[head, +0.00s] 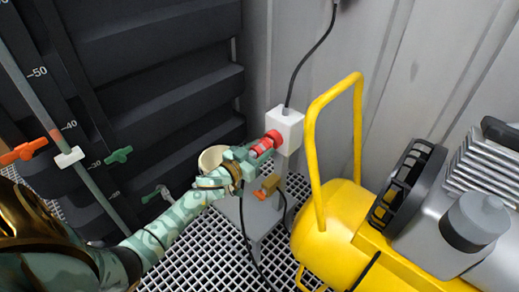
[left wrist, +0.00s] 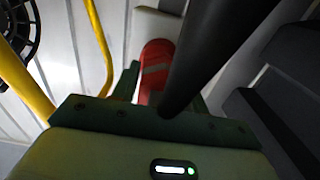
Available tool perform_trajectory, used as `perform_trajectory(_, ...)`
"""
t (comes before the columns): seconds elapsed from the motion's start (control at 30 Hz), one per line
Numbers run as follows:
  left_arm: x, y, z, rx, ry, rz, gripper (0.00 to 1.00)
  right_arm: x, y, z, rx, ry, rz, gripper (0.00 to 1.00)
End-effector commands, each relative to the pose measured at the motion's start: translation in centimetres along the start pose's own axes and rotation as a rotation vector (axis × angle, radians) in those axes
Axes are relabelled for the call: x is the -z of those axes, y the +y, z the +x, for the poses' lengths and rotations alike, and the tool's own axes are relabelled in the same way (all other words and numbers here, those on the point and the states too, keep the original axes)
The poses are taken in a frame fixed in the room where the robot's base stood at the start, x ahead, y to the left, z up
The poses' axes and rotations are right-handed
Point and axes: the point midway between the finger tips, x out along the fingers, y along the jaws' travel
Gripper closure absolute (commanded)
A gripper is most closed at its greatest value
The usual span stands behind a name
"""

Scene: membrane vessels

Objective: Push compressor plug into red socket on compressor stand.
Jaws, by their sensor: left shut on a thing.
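The red plug (head: 262,147), with a pale band, is held between the fingers of my left gripper (head: 256,151). It points up and right at the red socket (head: 275,136) on the white box (head: 290,128) of the grey stand. Plug and socket are lined up and look in contact; how deep the plug sits I cannot tell. In the left wrist view the red plug (left wrist: 155,68) lies between the green fingers (left wrist: 160,88), its far end at the pale box (left wrist: 160,24). A thick black cable (left wrist: 205,55) hides part of it. My right gripper is not in view.
The yellow compressor (head: 335,235) with its tall handle (head: 312,140) stands close right of the stand.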

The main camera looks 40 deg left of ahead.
Motion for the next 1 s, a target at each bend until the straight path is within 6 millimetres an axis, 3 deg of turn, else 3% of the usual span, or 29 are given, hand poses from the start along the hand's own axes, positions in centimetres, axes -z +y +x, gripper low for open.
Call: perform_trajectory(1.0,0.03,-0.01,0.80,0.000,-0.001,0.000,0.92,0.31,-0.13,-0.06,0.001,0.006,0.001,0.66)
